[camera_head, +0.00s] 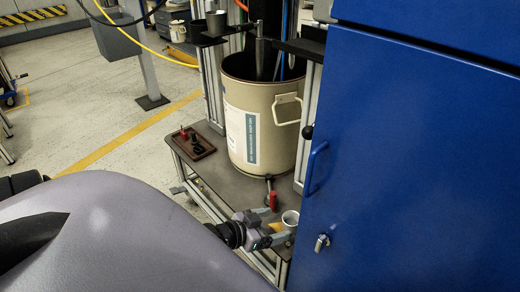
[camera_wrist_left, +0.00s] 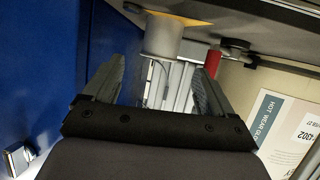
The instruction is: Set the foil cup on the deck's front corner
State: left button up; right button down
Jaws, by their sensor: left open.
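The foil cup (camera_head: 291,219), a pale grey-white cup, stands upright at the deck's (camera_head: 232,186) front corner, close to the blue cabinet. A yellow patch shows on the deck by its base. My left gripper (camera_head: 280,227) is open, low at the front edge, with its fingers pointing at the cup. In the left wrist view, which looks inverted, the cup (camera_wrist_left: 162,36) appears ahead of the open fingers (camera_wrist_left: 160,72), with a visible gap between the fingertips. I cannot tell whether a finger touches it. My right gripper is not in view.
A red cylinder (camera_head: 273,201) stands just behind the cup. A large beige drum (camera_head: 262,115) stands on the deck. A brown tray (camera_head: 190,144) with small parts is at the deck's left. The blue cabinet (camera_head: 420,160) closes off the right side.

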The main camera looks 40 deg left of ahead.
pick_arm(q)
jog(key=shift+p+v, duration=0.6)
jog(key=shift+v, duration=1.7)
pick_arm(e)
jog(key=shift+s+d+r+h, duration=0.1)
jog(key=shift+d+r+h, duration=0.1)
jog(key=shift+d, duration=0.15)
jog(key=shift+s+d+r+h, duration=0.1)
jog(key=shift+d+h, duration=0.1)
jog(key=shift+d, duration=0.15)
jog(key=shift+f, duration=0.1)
